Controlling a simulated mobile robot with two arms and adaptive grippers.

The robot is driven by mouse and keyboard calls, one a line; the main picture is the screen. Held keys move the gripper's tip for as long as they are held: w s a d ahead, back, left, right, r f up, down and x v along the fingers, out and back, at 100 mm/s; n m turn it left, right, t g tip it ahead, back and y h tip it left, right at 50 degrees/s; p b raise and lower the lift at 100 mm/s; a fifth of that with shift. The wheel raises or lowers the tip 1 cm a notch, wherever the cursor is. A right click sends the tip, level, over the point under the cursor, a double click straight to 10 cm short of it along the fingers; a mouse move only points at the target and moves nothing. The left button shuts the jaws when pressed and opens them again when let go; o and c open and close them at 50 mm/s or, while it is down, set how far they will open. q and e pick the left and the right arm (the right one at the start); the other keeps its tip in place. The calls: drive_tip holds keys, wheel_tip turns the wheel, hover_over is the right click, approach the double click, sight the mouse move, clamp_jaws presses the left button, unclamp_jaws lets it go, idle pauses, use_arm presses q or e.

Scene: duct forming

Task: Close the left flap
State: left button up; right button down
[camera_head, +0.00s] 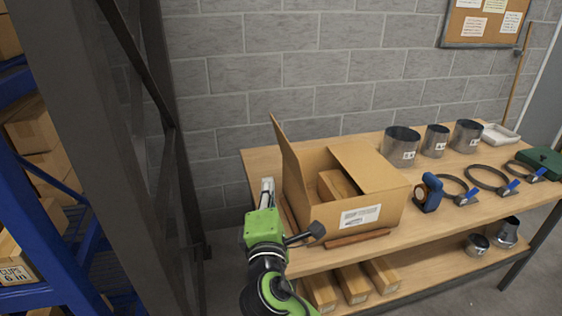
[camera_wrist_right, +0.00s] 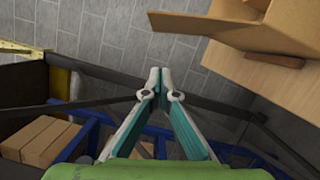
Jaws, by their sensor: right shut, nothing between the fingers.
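The open cardboard box (camera_head: 318,208) stands on the workbench, with a white label on its front. Its left flap (camera_head: 287,152) stands up, leaning slightly outward to the left. Its right flap (camera_head: 369,167) lies folded inward over the right part of the opening. A smaller carton (camera_head: 337,186) shows inside. My right gripper (camera_head: 267,186) is just left of the box, at the bench's left end, fingers upward in the head view. In the right wrist view its fingers (camera_wrist_right: 160,74) are together and empty, apart from the cardboard (camera_wrist_right: 230,33) at upper right. My left gripper is not in view.
The workbench (camera_head: 440,200) holds metal duct pieces (camera_head: 401,145), hose clamps (camera_head: 487,180) and a blue-orange tool (camera_head: 428,193) right of the box. Long cartons (camera_head: 352,285) lie on its lower shelf. A dark upright post (camera_head: 95,150) and blue racking (camera_head: 45,230) stand at left.

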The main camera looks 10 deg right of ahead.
drive_tip(key=w+d+r+p, duration=0.1)
drive_tip(key=w+d+p, duration=0.4)
drive_tip(key=w, duration=0.5)
drive_tip(key=shift+d+r, duration=0.3)
drive_tip(key=shift+r, duration=0.1)
drive_tip(key=shift+a, duration=0.1)
